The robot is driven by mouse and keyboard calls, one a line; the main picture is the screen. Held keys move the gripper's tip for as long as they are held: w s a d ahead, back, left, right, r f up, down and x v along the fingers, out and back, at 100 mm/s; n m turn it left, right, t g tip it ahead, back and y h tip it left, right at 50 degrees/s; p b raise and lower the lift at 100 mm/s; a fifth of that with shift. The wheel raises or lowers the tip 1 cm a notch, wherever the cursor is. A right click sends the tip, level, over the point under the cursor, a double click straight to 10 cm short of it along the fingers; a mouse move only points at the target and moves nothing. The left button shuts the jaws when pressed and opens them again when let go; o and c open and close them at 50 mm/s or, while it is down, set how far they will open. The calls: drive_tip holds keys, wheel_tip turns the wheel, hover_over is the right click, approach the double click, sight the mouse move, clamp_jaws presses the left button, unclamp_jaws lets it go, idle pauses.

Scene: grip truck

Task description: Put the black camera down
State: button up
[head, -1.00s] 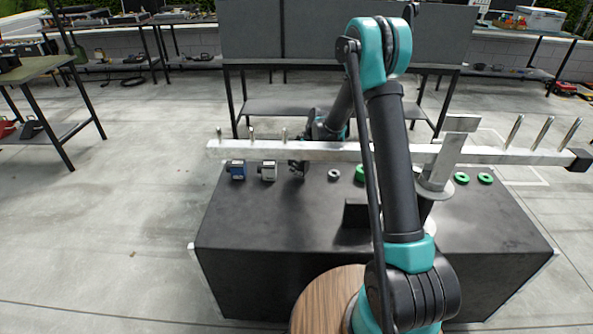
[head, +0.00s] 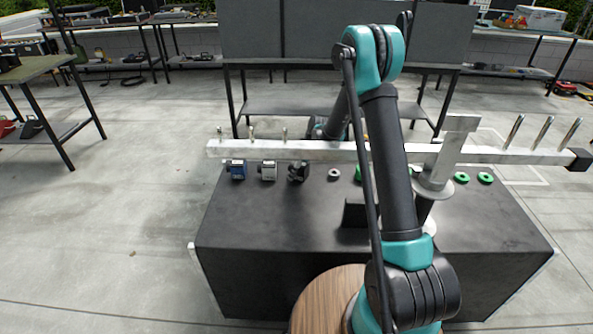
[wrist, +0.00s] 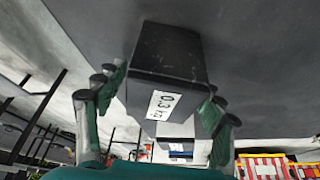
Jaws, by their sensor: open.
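The black camera (head: 298,173) stands on the black table at the right end of a short row, below the pale beam in the head view. In the wrist view the black camera (wrist: 170,55) is a dark box with a white "0.3 kg" label, lying between the fingers of my gripper (wrist: 164,95). The green-padded fingers are spread, with a gap visible on the left; whether the right one touches the box I cannot tell. In the head view my gripper is mostly hidden behind the beam.
The pale beam (head: 250,150) with upright pegs crosses above the black table (head: 270,225).

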drive_tip(key=shift+r, duration=0.1)
drive_tip(key=v, duration=1.2)
